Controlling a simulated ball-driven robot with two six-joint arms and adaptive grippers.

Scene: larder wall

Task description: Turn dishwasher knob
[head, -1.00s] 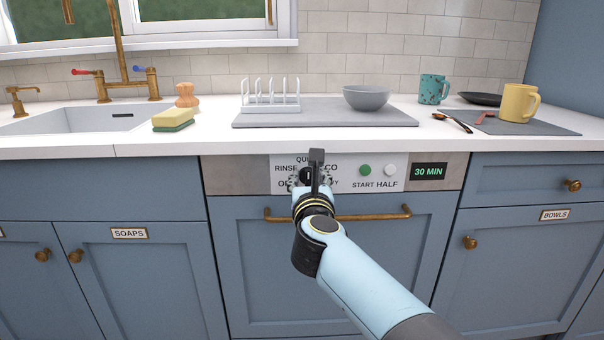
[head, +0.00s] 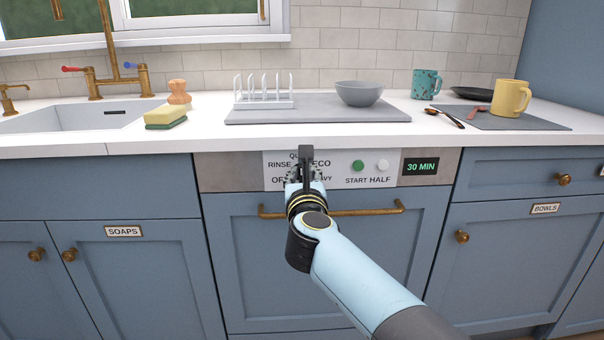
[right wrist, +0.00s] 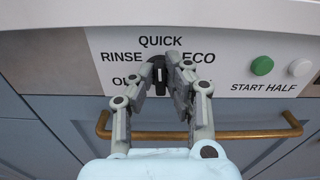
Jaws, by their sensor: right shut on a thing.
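The dishwasher knob (right wrist: 159,76) is a dark dial on the white control panel, ringed by the labels QUICK, RINSE, ECO and OFF, with HEAVY partly showing in the head view. My right gripper (right wrist: 164,68) has its two grey fingers closed around the knob in the right wrist view. In the head view my right gripper (head: 305,168) reaches the panel from the front and hides the knob. Which label the knob points to is hard to tell. My left gripper is not in view.
Right of the knob are a green START button (head: 358,166), a white HALF button (head: 382,165) and a display (head: 420,167) reading 30 MIN. A brass handle bar (head: 370,210) runs below. The white counter (head: 215,135) overhangs just above the panel.

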